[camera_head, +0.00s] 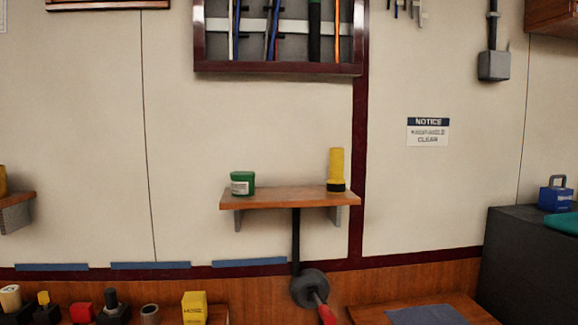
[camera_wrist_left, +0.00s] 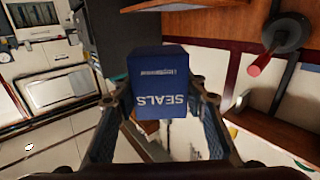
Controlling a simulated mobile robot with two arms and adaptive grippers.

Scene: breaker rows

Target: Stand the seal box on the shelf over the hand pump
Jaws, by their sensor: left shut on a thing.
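The seal box (camera_wrist_left: 160,78) is dark blue with "SEALS" printed on it, upside down in the left wrist view. My left gripper (camera_wrist_left: 159,102) is shut on it, one finger on each side. The head view shows neither the box nor my grippers. The wooden shelf (camera_head: 290,198) is on the wall in the head view. Below it is the hand pump (camera_head: 307,288), a dark round body with a red handle under a black pipe. The pump also shows at upper right in the left wrist view (camera_wrist_left: 286,34).
A green container (camera_head: 242,183) stands on the shelf's left part and a yellow flashlight (camera_head: 336,170) near its right end, with bare shelf between them. A tool cabinet (camera_head: 280,66) hangs above. A blue padlock-shaped item (camera_head: 555,198) sits on a dark cabinet (camera_head: 520,245) at right.

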